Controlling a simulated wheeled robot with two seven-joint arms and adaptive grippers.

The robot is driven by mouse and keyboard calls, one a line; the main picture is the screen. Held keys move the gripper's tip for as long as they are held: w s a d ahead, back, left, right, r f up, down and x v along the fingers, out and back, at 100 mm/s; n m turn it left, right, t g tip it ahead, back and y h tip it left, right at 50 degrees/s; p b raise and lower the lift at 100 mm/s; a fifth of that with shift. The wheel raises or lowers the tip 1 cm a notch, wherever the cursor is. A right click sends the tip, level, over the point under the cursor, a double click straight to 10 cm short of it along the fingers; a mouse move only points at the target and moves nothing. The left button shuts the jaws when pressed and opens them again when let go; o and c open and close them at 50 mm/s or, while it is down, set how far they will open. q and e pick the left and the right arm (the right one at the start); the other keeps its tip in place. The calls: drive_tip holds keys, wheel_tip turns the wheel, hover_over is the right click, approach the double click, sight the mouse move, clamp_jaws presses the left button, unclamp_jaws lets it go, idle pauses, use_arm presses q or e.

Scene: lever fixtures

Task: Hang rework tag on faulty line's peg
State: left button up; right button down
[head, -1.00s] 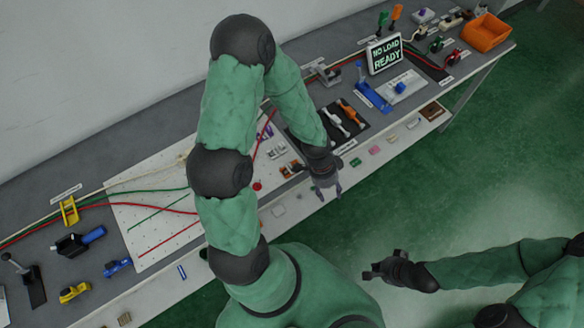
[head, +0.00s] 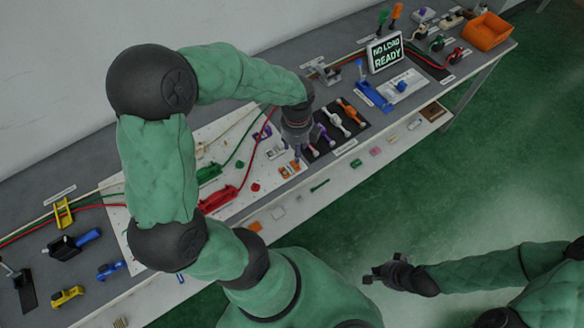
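My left gripper (head: 298,154) points down over the front part of the pale board (head: 165,240), close to small orange and white parts. Its fingertips are small, and whether they are apart or hold anything is unclear. My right gripper (head: 370,275) is over the floor in front of the bench, fingers apart and empty. Red (head: 219,199) and green (head: 209,173) fixtures sit on the board, with coloured lines running across it. A small orange piece (head: 254,227) lies on the front ledge. I cannot tell which piece is the rework tag or which peg belongs to the faulty line.
A dark mat (head: 355,127) with several levers lies just right of my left gripper. A screen (head: 386,52) reads "NO LOAD READY". An orange bin (head: 487,32) stands at the far right end. Yellow, black and blue clamps lie at the left. Small parts dot the front ledge.

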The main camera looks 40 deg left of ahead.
sight(290, 168)
use_arm(q)
wheel_tip(290, 168, down, 4)
drive_tip(key=shift+r+b, duration=0.25)
drive_tip(key=shift+b, duration=0.2)
drive_tip(key=f+b, duration=0.1)
drive_tip(key=f, duration=0.1)
drive_tip(key=f+b, duration=0.1)
drive_tip(key=f, duration=0.2)
drive_tip(key=shift+w+a+f+b, duration=0.1)
drive_tip(key=shift+w+a+b, duration=0.1)
drive_tip(key=shift+b, duration=0.1)
drive_tip(key=c, duration=0.8)
drive_tip(key=o, duration=0.8)
